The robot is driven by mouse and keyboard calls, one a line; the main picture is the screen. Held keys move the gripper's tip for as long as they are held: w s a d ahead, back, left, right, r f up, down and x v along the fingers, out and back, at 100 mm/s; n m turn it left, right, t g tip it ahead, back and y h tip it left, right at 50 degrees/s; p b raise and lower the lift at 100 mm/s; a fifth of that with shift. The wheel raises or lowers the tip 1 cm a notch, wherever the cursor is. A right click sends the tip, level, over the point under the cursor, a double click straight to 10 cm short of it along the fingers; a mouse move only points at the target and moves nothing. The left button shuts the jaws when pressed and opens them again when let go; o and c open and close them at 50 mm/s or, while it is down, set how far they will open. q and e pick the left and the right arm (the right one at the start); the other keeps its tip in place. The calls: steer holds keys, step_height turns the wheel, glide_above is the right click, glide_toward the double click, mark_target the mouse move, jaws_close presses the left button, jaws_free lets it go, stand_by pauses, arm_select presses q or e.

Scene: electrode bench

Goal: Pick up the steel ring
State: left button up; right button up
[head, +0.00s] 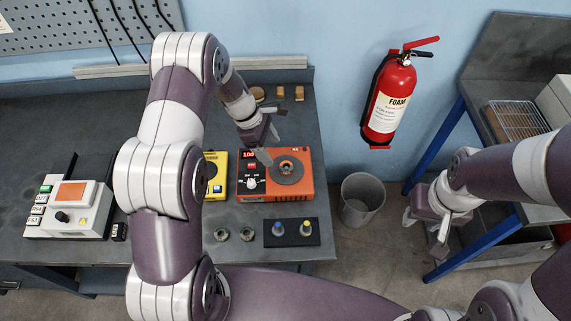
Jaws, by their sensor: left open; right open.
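Two small round grey metallic-looking pieces sit side by side on the bench front, a left one (222,234) and a right one (247,234). A flat grey ring-shaped disc (286,171) lies on top of the orange device (247,196). I cannot tell for sure which of these is the steel ring. My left gripper (271,135) is open and empty, above the back left of the orange device and apart from the small round pieces. My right gripper (424,228) is open and empty, off the bench to the right.
A yellow device (217,176) stands left of the orange one. A black block (291,243) with a blue and a yellow knobbed piece lies at the front. A control box (66,215) is at left. A bin (361,199) and a red extinguisher (390,100) are right of the bench.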

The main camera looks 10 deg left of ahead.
mark_target(285, 168)
arm_select(q)
steer(key=shift+w+d+f+p, duration=0.15)
steer(key=shift+d+f+p, duration=0.05)
steer(key=shift+d+f, duration=0.3)
steer(key=shift+w+d+f+p, duration=0.15)
steer(key=shift+d+f, duration=0.3)
steer(key=x, duration=0.1)
steer(key=p+x, duration=0.2)
steer(key=x, duration=0.1)
steer(key=shift+s, duration=0.25)
steer(key=shift+a+f, duration=0.15)
steer(key=shift+f, duration=0.35)
steer(key=shift+w, duration=0.1)
arm_select(e)
steer(key=r, duration=0.2)
steer(key=shift+w+d+r, duration=0.25)
steer(key=shift+d+r, duration=0.15)
arm_select(q)
steer(key=shift+d, duration=0.2)
steer(key=c, duration=1.3)
steer(key=shift+a, duration=0.15)
